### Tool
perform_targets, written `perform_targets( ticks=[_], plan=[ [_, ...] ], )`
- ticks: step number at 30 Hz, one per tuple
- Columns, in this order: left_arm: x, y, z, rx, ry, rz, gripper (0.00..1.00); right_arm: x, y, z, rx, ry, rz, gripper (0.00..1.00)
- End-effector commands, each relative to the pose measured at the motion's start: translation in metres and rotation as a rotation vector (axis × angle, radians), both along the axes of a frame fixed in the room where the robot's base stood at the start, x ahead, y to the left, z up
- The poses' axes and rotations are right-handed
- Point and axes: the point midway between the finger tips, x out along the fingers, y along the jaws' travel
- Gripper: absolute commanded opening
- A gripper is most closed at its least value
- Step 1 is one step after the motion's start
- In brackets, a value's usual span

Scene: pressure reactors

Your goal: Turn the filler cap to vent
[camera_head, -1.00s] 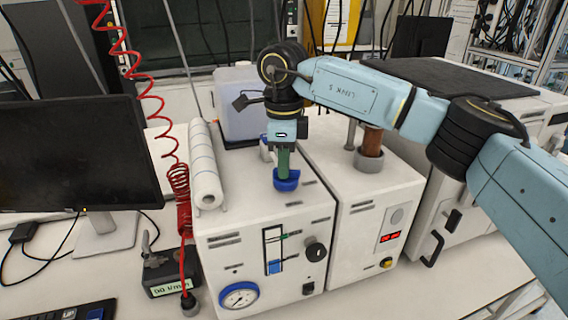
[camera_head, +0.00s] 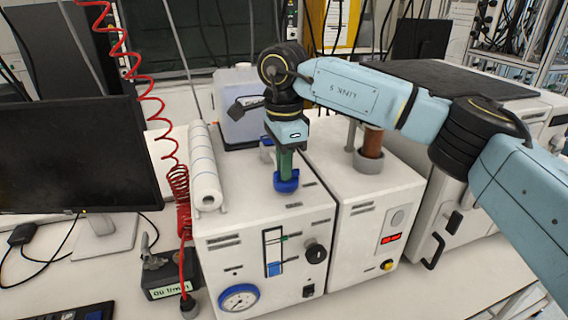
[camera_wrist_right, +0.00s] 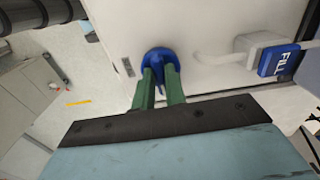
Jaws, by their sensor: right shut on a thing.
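The filler cap is a round blue cap (camera_head: 286,186) on top of the left white reactor cabinet (camera_head: 258,208). It also shows in the right wrist view (camera_wrist_right: 157,55), with a raised blue grip between the fingers. My right gripper (camera_head: 286,170) points down at it, and its green fingers are shut on the cap. In the right wrist view the fingertips (camera_wrist_right: 159,74) lie on either side of the blue grip. Any marking on the cap is too small to read. My left gripper is not in view.
A blue tag reading FILL (camera_wrist_right: 284,60) sits beside the cap on a pale pipe. A white roll (camera_head: 205,168) lies along the cabinet's left edge. A second cabinet with a brown cylinder (camera_head: 371,143) stands to the right. A monitor (camera_head: 75,155) stands at left.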

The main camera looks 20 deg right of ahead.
Motion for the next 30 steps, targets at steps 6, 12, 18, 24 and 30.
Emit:
perform_targets(
  ticks=[6, 12, 18, 24, 30],
  plan=[
    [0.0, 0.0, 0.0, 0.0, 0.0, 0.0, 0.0, 0.0, 0.001, 0.002, 0.002, -0.004, 0.003, 0.0],
    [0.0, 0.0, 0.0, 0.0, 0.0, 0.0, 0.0, 0.0, 0.0, 0.001, 0.001, -0.002, 0.002, 0.35],
    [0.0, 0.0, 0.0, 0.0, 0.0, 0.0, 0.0, 0.0, 0.0, 0.001, 0.001, -0.001, 0.001, 0.35],
    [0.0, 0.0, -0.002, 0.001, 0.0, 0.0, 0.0, 0.001, 0.001, 0.012, 0.001, -0.005, 0.001, 0.35],
    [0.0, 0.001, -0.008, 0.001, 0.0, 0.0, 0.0, 0.001, 0.001, 0.052, 0.001, -0.007, 0.001, 0.35]
  ],
)
